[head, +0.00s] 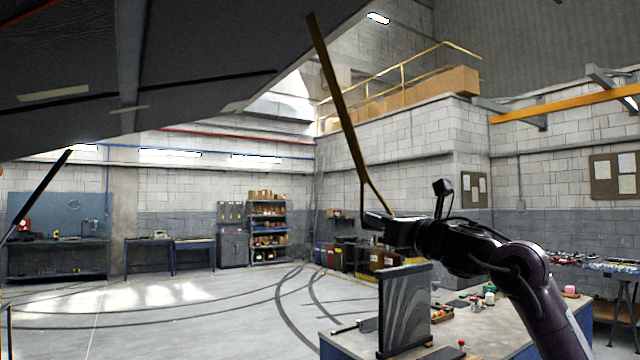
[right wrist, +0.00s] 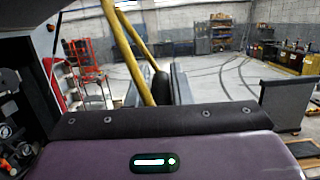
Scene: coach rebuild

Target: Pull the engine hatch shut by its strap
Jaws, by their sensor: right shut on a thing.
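The engine hatch (head: 190,60) is a dark panel raised overhead, filling the upper left of the head view. Its yellow strap (head: 342,100) hangs from the hatch's edge, slanting down to the right and splitting into a loop near its lower end. My right gripper (head: 376,220) is shut on the strap's lower loop, and the strap looks straight. In the right wrist view the strap (right wrist: 127,55) runs down to the gripper fingers (right wrist: 162,88); the exact grip is partly hidden by the gripper's body. My left gripper is in neither view.
A workbench (head: 500,325) with small parts and an upright dark panel (head: 405,310) stands below my right arm. A thin black strut (head: 42,190) slants under the hatch at left. Shelves (head: 268,230) stand far back. The floor (head: 200,310) in the middle is clear.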

